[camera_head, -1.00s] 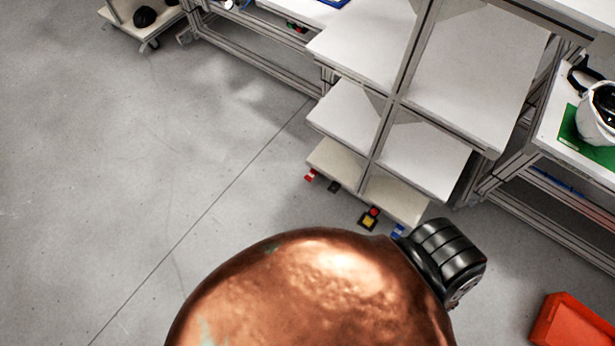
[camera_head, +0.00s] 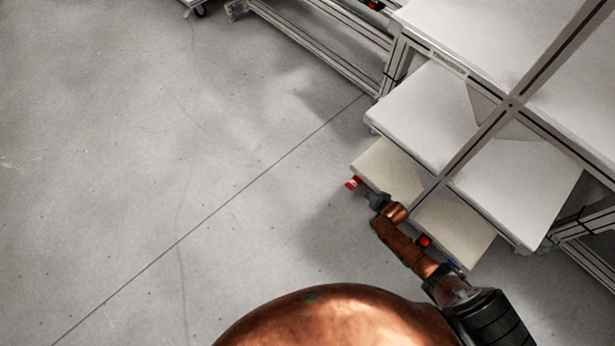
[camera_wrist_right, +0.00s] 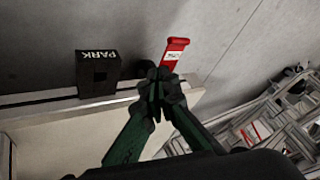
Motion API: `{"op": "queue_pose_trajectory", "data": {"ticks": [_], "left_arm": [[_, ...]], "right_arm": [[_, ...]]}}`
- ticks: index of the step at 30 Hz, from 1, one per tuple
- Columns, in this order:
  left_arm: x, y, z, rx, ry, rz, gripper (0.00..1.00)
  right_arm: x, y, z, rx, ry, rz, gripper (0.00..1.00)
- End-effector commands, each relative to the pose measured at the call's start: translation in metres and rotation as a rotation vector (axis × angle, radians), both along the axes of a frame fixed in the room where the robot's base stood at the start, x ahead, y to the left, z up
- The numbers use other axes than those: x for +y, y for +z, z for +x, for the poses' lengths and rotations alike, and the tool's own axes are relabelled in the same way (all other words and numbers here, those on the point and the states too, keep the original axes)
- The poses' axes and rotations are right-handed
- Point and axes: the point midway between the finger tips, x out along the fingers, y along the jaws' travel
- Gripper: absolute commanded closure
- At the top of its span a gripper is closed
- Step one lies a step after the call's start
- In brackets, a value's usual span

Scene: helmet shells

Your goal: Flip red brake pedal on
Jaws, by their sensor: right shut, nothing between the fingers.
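The red brake pedal (camera_head: 353,182) sticks out from the front edge of the bottom shelf board in the head view. It has a white label and also shows in the right wrist view (camera_wrist_right: 175,52). My right gripper (camera_head: 375,195) is shut and empty, low by the shelf edge, just right of the pedal in the head view. In the right wrist view its fingertips (camera_wrist_right: 160,76) overlap the pedal's lower end; I cannot tell whether they touch it. My left gripper is not in view.
A red button (camera_head: 424,241) shows behind my right arm. White shelf boards (camera_head: 420,112) overhang the area. Grey floor (camera_head: 180,150) is clear to the left.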

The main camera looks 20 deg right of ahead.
Motion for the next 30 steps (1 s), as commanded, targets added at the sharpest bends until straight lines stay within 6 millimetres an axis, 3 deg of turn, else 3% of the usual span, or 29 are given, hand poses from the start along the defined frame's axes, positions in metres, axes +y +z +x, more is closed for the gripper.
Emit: {"op": "queue_pose_trajectory", "data": {"ticks": [1,3,6,9,21,30], "left_arm": [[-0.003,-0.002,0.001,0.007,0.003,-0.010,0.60],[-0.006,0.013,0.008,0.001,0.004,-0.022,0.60],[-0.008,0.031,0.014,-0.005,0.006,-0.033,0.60],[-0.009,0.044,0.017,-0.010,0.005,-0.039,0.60],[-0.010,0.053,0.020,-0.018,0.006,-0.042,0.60],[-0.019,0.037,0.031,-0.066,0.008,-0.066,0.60]], "right_arm": [[0.001,-0.015,0.025,-0.019,-0.024,0.030,1.00],[0.003,-0.009,0.056,-0.054,-0.059,0.074,1.00],[0.006,-0.001,0.088,-0.091,-0.098,0.125,1.00],[0.008,0.007,0.107,-0.113,-0.118,0.155,1.00],[0.009,0.016,0.117,-0.127,-0.129,0.172,1.00],[0.009,0.002,0.115,-0.123,-0.131,0.173,1.00]]}}
